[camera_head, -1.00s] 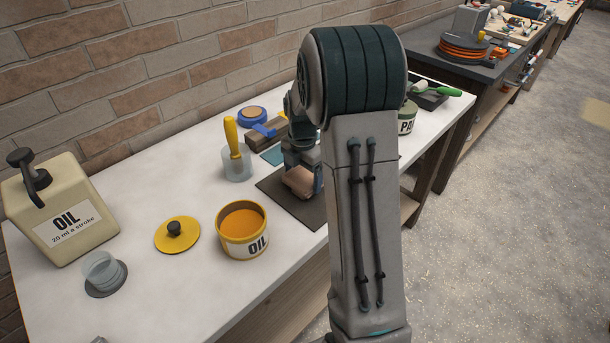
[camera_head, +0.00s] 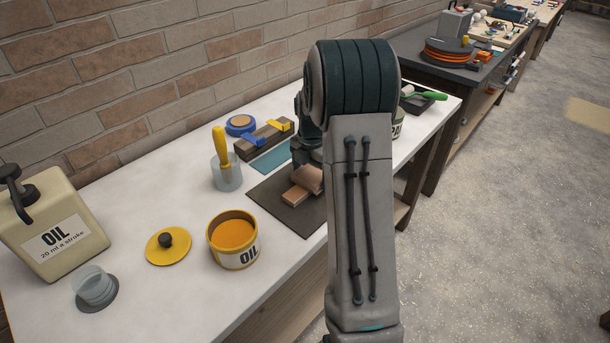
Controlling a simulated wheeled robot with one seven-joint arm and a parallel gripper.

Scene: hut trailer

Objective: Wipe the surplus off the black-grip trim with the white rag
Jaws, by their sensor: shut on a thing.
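My gripper (camera_head: 304,152) is largely hidden behind my own arm, over the dark mat (camera_head: 264,195). A tan block (camera_head: 308,178) shows right below it and appears to be in its jaws; the fingertips are not clear. A second, lighter wooden piece (camera_head: 295,196) lies on the mat just below the tan block, and I cannot tell whether they touch. I cannot make out a black-grip trim or a white rag; my arm hides part of the bench.
A yellow-handled tool stands in a clear cup (camera_head: 226,178). Behind the mat are a teal sheet (camera_head: 270,160), a clamped wooden piece (camera_head: 263,138) and a blue-rimmed roll (camera_head: 240,124).

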